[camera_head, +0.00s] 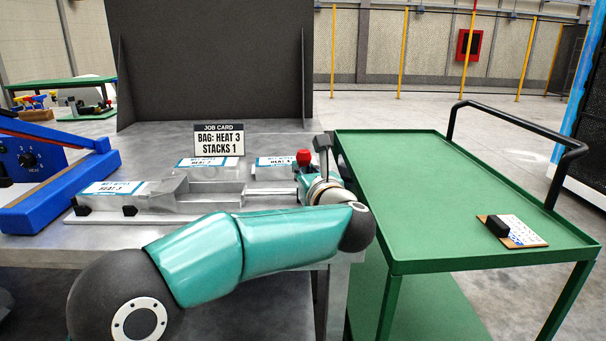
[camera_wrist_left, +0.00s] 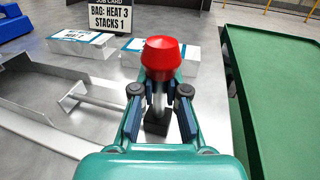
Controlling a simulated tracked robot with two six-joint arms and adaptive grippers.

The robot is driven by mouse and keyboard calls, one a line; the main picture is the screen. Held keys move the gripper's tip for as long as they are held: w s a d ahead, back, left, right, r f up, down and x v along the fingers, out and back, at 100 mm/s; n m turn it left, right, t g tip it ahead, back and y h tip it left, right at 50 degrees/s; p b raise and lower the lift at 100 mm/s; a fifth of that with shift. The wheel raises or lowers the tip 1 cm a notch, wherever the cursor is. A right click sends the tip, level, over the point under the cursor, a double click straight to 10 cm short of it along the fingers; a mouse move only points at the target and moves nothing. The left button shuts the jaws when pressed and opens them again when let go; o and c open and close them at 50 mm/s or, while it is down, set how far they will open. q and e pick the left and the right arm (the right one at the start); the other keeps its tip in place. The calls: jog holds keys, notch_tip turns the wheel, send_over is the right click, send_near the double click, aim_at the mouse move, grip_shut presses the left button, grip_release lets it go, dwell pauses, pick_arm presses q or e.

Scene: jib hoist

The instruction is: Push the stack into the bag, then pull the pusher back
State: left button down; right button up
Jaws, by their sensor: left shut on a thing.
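The pusher's red knob (camera_head: 304,157) stands up at the right end of the metal loading channel (camera_head: 160,217). My left gripper (camera_head: 313,178) is at the knob; in the left wrist view its fingers (camera_wrist_left: 160,108) are closed around the handle just below the red knob (camera_wrist_left: 162,55). A thin metal rod (camera_head: 268,191) runs left from there toward a grey metal block (camera_head: 208,194). A white pack with a blue-edged label (camera_head: 113,188) lies at the channel's left end. I cannot tell whether a stack is inside it. My right gripper is not in view.
Two more labelled packs (camera_head: 207,163) (camera_head: 280,162) lie behind the channel, before a job card (camera_head: 219,139) reading "BAG: HEAT 3 STACKS 1". A blue heat sealer (camera_head: 70,190) stands left. A green cart (camera_head: 400,170) adjoins the bench right, mostly clear, with a small board (camera_head: 518,231).

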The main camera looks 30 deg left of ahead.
pick_arm(q)
jog(key=shift+d+r, duration=0.15)
jog(key=shift+r, duration=0.5)
jog(key=c, duration=1.2)
grip_release()
jog(key=shift+w+d, duration=0.1)
jog(key=shift+w, duration=0.05)
jog(key=shift+s, duration=0.25)
jog(key=shift+w+f, duration=0.1)
jog(key=shift+f, duration=0.1)
jog(key=shift+d, duration=0.15)
jog(key=v, duration=1.2)
jog(key=shift+s+a, duration=0.2)
jog(key=shift+a, duration=0.05)
